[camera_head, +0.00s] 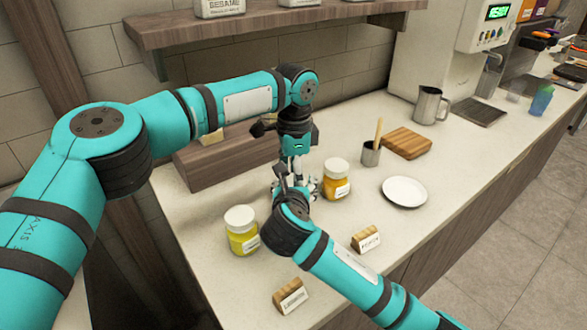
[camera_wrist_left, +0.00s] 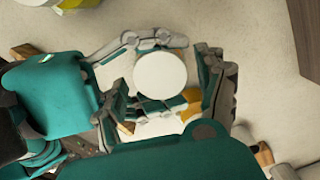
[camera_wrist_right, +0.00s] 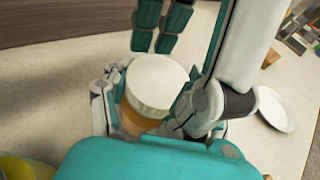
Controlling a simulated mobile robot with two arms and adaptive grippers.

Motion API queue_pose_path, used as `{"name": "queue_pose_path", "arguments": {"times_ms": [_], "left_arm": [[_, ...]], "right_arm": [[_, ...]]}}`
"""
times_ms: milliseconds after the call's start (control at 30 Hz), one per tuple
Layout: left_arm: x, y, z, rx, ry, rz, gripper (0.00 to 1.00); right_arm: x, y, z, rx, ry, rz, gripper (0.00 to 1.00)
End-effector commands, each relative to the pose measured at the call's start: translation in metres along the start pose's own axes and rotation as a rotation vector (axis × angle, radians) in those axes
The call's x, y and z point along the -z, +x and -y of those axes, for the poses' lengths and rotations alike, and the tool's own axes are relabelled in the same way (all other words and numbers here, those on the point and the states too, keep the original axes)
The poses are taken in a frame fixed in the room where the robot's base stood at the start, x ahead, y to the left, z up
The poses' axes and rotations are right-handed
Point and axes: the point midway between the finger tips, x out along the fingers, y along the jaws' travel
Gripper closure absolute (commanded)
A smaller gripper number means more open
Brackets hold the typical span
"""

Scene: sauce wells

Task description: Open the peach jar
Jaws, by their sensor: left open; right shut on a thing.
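A jar with a white lid (camera_wrist_right: 157,80) and orange contents (camera_wrist_right: 137,121) stands in my right gripper (camera_wrist_right: 148,112), which is shut on it; no name on it is readable. The head view nearly hides this jar behind my arms. My left gripper (camera_head: 297,172) is open above the jar, pointing down. In the left wrist view, its fingers lie on either side of the round white lid (camera_wrist_left: 160,76). In the right wrist view, left finger pads (camera_wrist_right: 165,25) appear beyond the lid. Whether they touch the lid, I cannot tell.
A white-lidded orange jar (camera_head: 336,188) stands close right of my grippers, and a yellow jar (camera_head: 242,241) stands left. Two wooden-backed signs (camera_head: 367,239) (camera_head: 290,297) stand in front. A white plate (camera_head: 404,191), a cup (camera_head: 370,153) and a board (camera_head: 407,143) are to the right.

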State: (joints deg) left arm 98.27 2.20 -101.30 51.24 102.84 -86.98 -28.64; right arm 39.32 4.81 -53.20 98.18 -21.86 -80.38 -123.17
Motion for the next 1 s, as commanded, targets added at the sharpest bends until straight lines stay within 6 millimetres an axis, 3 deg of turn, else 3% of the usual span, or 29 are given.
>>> {"name": "queue_pose_path", "arguments": {"times_ms": [200, 633, 667, 833, 1000], "left_arm": [[-0.0001, 0.0004, 0.0, 0.0, 0.0, 0.0, 0.28], [0.0, 0.0001, 0.0001, 0.0, 0.0, 0.0, 0.85], [0.0, 0.0001, 0.0001, 0.0, 0.0, 0.0, 0.47], [0.0001, 0.0, 0.0001, 0.0, 0.0, 0.0, 0.25], [0.0001, 0.0, 0.0001, 0.0, 0.0, 0.0, 0.25]], "right_arm": [[0.0018, 0.0002, -0.0002, 0.0, 0.0, -0.004, 1.0], [0.0019, 0.0003, -0.0002, 0.0, 0.0, -0.004, 1.0], [0.0019, 0.0003, -0.0002, 0.0, 0.0, -0.004, 1.0], [0.002, 0.0003, -0.0002, 0.0, 0.0, -0.004, 1.0], [0.002, 0.0003, -0.0002, 0.0, 0.0, -0.004, 1.0]]}}
